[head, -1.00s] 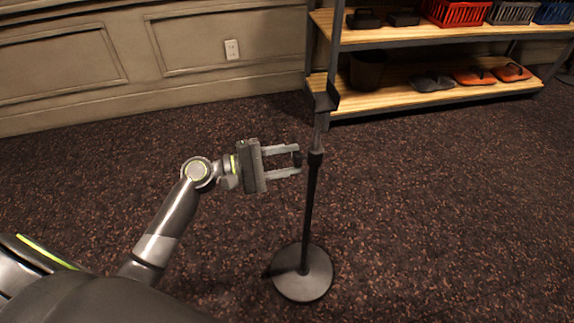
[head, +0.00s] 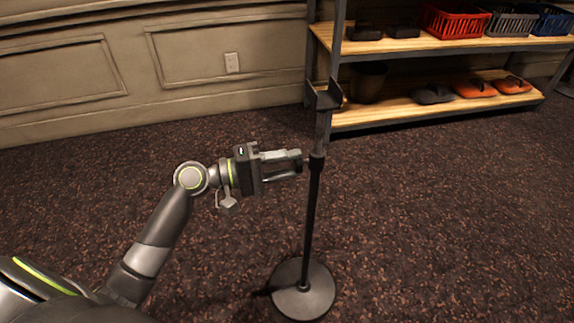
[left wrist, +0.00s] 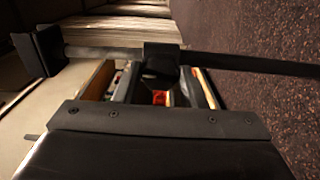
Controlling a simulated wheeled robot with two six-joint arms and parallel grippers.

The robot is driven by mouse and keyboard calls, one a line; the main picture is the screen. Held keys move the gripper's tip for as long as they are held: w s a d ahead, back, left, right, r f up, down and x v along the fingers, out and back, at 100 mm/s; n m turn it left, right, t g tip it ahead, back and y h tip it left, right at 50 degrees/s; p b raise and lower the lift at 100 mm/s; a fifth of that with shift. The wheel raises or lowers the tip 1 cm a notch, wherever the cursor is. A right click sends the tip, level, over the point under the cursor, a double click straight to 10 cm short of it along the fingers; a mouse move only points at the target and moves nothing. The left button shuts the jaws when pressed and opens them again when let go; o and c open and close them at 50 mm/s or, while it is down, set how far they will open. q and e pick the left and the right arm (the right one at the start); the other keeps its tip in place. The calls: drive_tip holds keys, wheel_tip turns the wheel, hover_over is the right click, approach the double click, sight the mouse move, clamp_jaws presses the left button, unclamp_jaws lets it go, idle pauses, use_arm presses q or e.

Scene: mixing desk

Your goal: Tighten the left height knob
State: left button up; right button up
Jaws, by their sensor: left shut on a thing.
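The stand (head: 312,215) is upright, with a dark lower pole, a lighter upper rod and a round base (head: 303,300) on the carpet. The height knob (left wrist: 160,69) is a dark piece on the pole's collar, seen in the left wrist view. My left gripper (head: 297,161) reaches in from the left at collar height and is shut on the knob, its fingers turned partly edge-on to the head camera. The fingers mostly hide the knob in the head view. My right gripper is not in view.
A bracket (head: 326,97) sticks out on the stand's upper rod, above my gripper. Behind is a wooden shelf unit (head: 400,112) with baskets, shoes and a dark pot (head: 368,82). Open carpet (head: 440,220) lies to the right of the stand.

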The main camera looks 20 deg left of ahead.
use_arm(q)
drive_tip(key=shift+f, duration=0.1)
drive_tip(key=o, duration=1)
drive_tip(key=p+v, duration=0.1)
drive_tip(key=v, duration=1.6)
drive_tip(key=shift+s+a, duration=0.2)
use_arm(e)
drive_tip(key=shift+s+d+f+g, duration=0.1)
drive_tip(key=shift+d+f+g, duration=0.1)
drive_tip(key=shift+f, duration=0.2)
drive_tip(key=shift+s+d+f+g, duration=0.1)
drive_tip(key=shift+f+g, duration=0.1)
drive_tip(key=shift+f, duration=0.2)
